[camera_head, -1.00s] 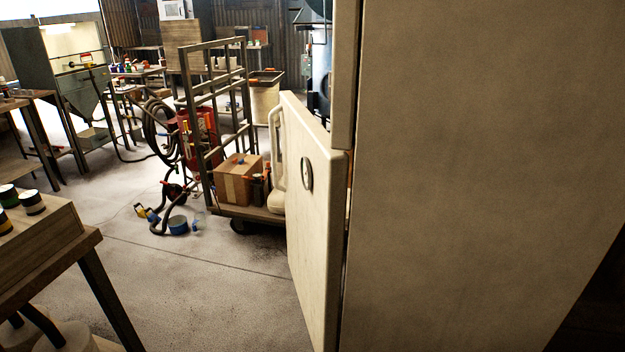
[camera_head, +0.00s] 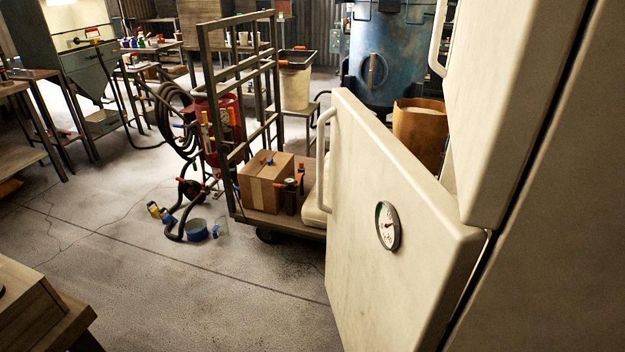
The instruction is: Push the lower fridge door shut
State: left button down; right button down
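The lower fridge door (camera_head: 390,190) is cream-coloured and stands open, swung out to the left of the fridge body (camera_head: 545,270). Its outer face shows, with a round dial (camera_head: 387,226) on it and a handle (camera_head: 323,160) along its far left edge. The upper fridge door (camera_head: 510,100) is above it at the right and looks closed against the body. The inside of the fridge is hidden. Neither of my grippers is in view.
A cart (camera_head: 262,222) with a cardboard box (camera_head: 266,182) stands just beyond the door. A blue tank (camera_head: 385,60) and a brown paper bag (camera_head: 420,130) are behind it. A wooden table (camera_head: 40,310) is at the lower left. Open floor (camera_head: 200,300) lies between.

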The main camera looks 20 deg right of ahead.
aim_at(397, 286)
jog(key=u, duration=0.05)
jog(key=i, duration=2.25)
jog(key=u, duration=0.8)
jog(key=i, duration=0.7)
jog(key=z, duration=2.75)
